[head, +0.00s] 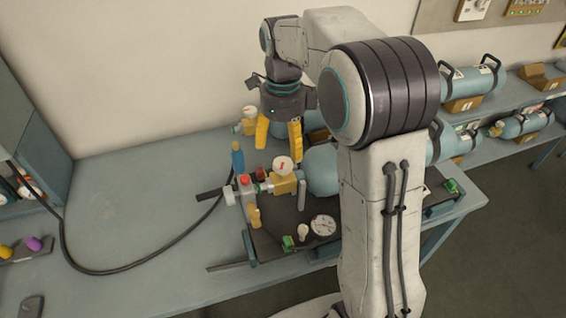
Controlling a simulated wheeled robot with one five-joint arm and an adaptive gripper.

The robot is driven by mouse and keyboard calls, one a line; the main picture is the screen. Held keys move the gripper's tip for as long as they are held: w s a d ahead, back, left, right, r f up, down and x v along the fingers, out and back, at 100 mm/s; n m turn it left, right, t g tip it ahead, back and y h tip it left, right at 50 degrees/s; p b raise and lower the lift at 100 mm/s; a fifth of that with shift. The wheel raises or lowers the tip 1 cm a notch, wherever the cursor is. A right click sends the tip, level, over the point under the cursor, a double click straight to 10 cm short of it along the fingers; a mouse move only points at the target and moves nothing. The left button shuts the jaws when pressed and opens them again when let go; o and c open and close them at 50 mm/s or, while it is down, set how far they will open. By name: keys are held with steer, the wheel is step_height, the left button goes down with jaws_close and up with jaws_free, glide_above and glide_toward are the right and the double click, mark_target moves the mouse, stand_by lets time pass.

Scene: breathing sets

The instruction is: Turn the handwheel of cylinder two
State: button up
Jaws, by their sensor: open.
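My gripper (278,152) points down with its two yellow fingers apart and nothing between them. It hangs over the valve end of the front blue cylinder (321,168), which lies on the bench, partly hidden by my arm. A brass valve (284,184) sits at that end, with a round white part (283,165) bearing a red mark on top, just below the fingertips. Another cylinder (312,120) lies behind, also with a brass valve (249,127). I cannot tell which is cylinder two, nor which part is its handwheel.
A dark backplate (270,243) with a white gauge (323,225) lies at the front. A black hose (110,272) loops over the bench (140,190), clear at centre left. A blue upright part (238,158) stands left of the gripper. More cylinders (472,79) rest on the right shelf.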

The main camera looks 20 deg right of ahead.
mark_target(283, 163)
steer(key=m, duration=0.4)
steer(key=shift+w+m, duration=0.15)
steer(key=shift+m, duration=0.25)
steer(key=shift+f+m, duration=0.2)
steer(key=shift+m, duration=0.2)
steer(key=shift+f, duration=3.45)
steer(key=c, duration=1.2)
steer(key=shift+n, duration=0.4)
